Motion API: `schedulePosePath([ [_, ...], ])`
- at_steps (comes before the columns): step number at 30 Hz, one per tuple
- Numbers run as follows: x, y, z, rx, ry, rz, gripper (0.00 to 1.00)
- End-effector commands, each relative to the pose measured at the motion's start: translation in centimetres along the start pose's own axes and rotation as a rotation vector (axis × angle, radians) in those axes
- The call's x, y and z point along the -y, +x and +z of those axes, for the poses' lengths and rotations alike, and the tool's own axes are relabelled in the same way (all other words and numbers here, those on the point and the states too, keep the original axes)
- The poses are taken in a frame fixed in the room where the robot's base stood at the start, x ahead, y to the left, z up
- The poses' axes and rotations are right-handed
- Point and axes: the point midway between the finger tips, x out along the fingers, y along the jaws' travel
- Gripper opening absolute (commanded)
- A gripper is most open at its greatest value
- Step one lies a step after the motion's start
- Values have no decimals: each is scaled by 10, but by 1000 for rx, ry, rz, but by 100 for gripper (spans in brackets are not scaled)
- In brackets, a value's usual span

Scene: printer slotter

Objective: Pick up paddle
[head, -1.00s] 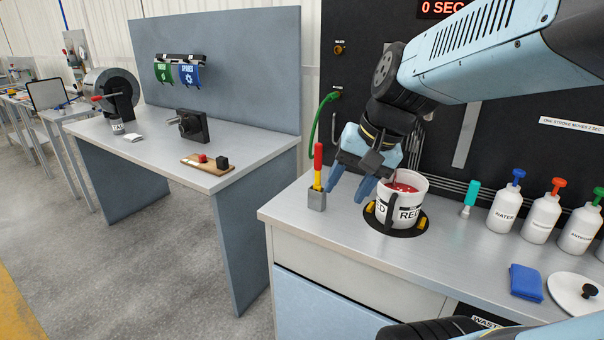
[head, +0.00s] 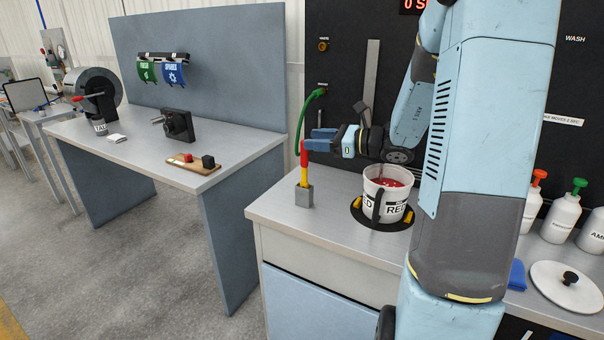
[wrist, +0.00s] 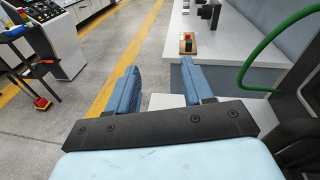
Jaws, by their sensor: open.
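A tool with a red and yellow handle (head: 304,168), which looks like the paddle, stands upright in a small grey holder (head: 304,196) at the bench's left end. My gripper (head: 309,140) is open and level, pointing left in the head view at the height of the red handle top. The near finger overlaps the handle top in that view; I cannot tell whether they touch. In the wrist view the two blue fingers (wrist: 158,88) are apart, with only floor and bench seen between them. The tool is not seen there.
A white bucket (head: 395,205) labelled RED, with red liquid, sits in a black ring right of the holder. A green hose (head: 302,118) hangs behind. Bottles (head: 560,218) and a white lid (head: 568,287) are at right. A second table (head: 135,150) stands left across a floor gap.

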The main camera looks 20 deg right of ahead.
Motion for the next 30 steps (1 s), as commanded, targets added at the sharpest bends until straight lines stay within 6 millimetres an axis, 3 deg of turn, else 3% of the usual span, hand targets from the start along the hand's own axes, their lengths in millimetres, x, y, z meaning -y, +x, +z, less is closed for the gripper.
schedulePosePath([
  [3,26,-8,-11,56,88,-82,51],
  [8,42,-13,-18,93,139,-134,51],
  [24,34,-6,-87,96,146,-140,51],
  [27,33,-5,-97,96,144,-139,51],
  [30,34,4,-94,96,140,-137,51],
])
